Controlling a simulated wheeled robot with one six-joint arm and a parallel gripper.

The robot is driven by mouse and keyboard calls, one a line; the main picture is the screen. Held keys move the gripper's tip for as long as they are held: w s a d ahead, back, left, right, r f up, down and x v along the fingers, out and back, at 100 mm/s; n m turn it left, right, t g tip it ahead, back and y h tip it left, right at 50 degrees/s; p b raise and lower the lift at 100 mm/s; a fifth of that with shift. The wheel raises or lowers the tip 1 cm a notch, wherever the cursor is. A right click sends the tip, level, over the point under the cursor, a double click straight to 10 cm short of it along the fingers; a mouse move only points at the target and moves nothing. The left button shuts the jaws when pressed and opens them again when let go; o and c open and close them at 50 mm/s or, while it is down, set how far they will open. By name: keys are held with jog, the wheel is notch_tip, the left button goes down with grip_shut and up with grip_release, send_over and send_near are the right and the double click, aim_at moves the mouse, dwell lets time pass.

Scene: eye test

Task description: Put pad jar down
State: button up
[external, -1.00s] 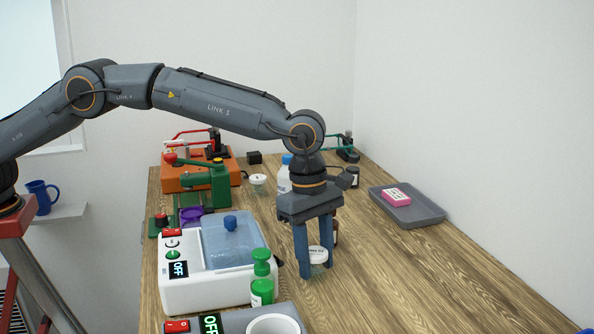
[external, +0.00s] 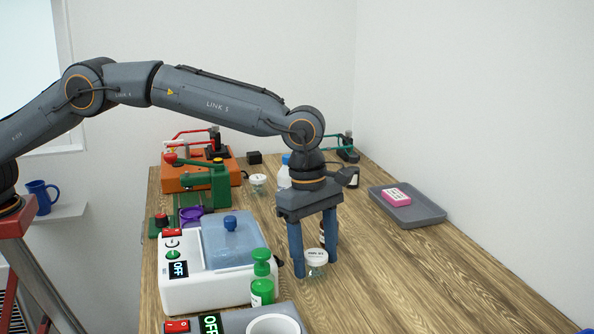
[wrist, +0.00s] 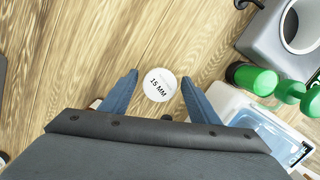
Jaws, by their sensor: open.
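The small clear jar with a white lid (external: 316,257) stands upright on the wooden table, between the fingers of my gripper (external: 315,268). In the wrist view, its round white lid (wrist: 159,84) faces the camera and reads "15 MM". My gripper is open around the jar, and the wrist view shows a gap between the lid and each of the blue fingertips (wrist: 160,76).
A white device with a blue lid (external: 232,243) and a green pump bottle (external: 262,280) stand left of the jar. A brown bottle (external: 322,232) is close behind. Another white-lidded jar (external: 258,180) stands farther back. A grey tray (external: 425,211) lies right; the table's front right is clear.

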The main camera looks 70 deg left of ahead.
aim_at(310, 251)
jog(key=shift+o, duration=0.4)
notch_tip(310, 251, up, 11)
jog(key=a+b, duration=0.1)
jog(key=shift+s+a+b, duration=0.25)
jog(key=shift+s+b, duration=0.05)
